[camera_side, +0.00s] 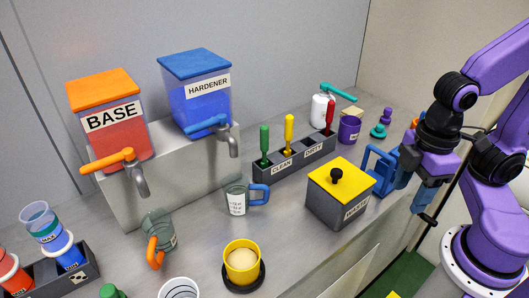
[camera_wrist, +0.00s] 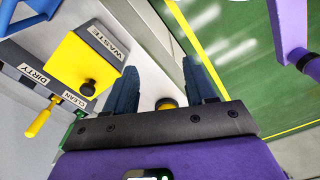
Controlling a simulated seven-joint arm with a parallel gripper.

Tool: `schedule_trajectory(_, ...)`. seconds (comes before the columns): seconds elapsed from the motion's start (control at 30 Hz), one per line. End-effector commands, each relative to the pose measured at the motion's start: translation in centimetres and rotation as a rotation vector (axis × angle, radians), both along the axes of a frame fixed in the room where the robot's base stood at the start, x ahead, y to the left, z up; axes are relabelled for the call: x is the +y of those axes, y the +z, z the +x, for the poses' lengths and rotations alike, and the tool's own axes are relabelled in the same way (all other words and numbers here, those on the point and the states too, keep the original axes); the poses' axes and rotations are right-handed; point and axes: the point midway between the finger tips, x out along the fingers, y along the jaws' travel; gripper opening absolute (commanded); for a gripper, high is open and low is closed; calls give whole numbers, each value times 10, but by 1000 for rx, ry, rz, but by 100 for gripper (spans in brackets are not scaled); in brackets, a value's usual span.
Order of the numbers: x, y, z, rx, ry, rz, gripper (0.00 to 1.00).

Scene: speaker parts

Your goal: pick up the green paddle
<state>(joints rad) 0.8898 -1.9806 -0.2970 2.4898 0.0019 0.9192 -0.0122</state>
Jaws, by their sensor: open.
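The green paddle (camera_side: 265,140) stands handle up at the CLEAN end of the dark grey rack (camera_side: 298,162), left of a yellow paddle (camera_side: 289,130). In the wrist view only a bit of the green paddle (camera_wrist: 81,113) shows at the left, beside the yellow paddle (camera_wrist: 40,122). My gripper (camera_side: 412,198) is at the right in the side view, right of the rack and past the waste box. In the wrist view my gripper (camera_wrist: 160,68) has its two fingers wide apart with nothing held between them.
The waste box (camera_side: 342,202) with a yellow lid and black knob stands between my gripper and the rack. A blue frame-like item (camera_side: 381,168) is beside my gripper. A red paddle (camera_side: 330,112) stands at the DIRTY end. A cup with blue handle (camera_side: 238,200) is in front of the rack.

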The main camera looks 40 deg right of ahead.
Motion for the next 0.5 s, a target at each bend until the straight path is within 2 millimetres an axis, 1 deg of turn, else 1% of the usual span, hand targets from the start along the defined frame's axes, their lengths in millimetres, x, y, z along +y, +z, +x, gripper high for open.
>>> schedule_trajectory(0.07,8,4,10,-1,8,-1,55)
schedule_trajectory(0.17,23,14,32,-2,34,-2,55)
schedule_trajectory(0.3,47,29,75,-3,83,-8,55)
schedule_trajectory(0.37,56,35,94,-4,105,-10,55)
schedule_trajectory(0.5,74,49,140,-4,156,-13,55)
